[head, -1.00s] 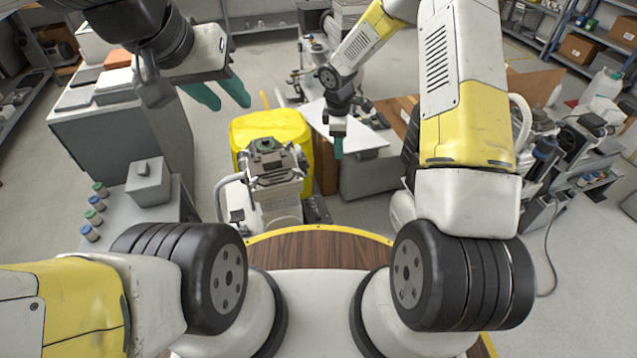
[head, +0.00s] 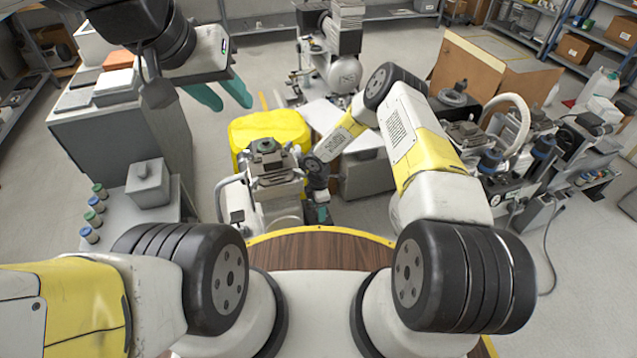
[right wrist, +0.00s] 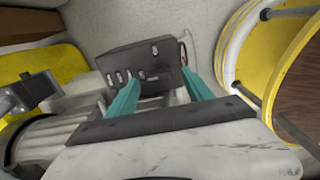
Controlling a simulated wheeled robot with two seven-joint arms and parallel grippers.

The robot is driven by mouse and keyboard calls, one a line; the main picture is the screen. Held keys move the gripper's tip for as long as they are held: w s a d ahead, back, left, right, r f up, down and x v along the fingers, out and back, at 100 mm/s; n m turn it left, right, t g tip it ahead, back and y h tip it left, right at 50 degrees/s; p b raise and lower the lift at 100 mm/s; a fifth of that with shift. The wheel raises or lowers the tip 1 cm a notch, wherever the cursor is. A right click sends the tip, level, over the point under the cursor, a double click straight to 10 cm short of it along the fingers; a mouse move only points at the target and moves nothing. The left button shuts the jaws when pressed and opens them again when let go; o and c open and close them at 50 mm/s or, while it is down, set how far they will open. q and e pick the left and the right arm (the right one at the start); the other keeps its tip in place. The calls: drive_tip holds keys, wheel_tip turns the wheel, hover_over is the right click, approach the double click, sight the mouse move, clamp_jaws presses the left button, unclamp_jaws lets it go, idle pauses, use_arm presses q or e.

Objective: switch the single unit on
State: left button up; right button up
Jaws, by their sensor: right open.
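The single unit (head: 272,190) is a grey compressor standing straight ahead, just beyond my rounded wooden front deck. In the right wrist view a dark switch box (right wrist: 138,60) with several small pale controls on its face sits on the unit's side. My right gripper (head: 321,213) is low at the unit's right side. In the right wrist view its two teal fingers (right wrist: 160,78) are apart and empty, pointing at the box; I cannot tell whether they touch it. The switch's position is too small to read. My left gripper (head: 222,95) is raised at upper left, open and empty.
A yellow container (head: 262,130) stands behind the unit. A grey cabinet (head: 115,130) and a small bench with capped jars (head: 95,204) are at left. More compressors and equipment (head: 500,150) crowd the right, with a large cardboard box (head: 490,72). Open floor lies between.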

drive_tip(key=shift+f, duration=1)
clamp_jaws()
drive_tip(key=shift+m, duration=0.4)
drive_tip(key=m, duration=0.3)
drive_tip(key=shift+m, duration=0.4)
drive_tip(key=m, duration=0.4)
drive_tip(key=shift+m, duration=0.3)
drive_tip(key=m, duration=0.4)
drive_tip(key=shift+w, duration=0.1)
drive_tip(key=m, duration=0.4)
drive_tip(key=shift+m, duration=0.3)
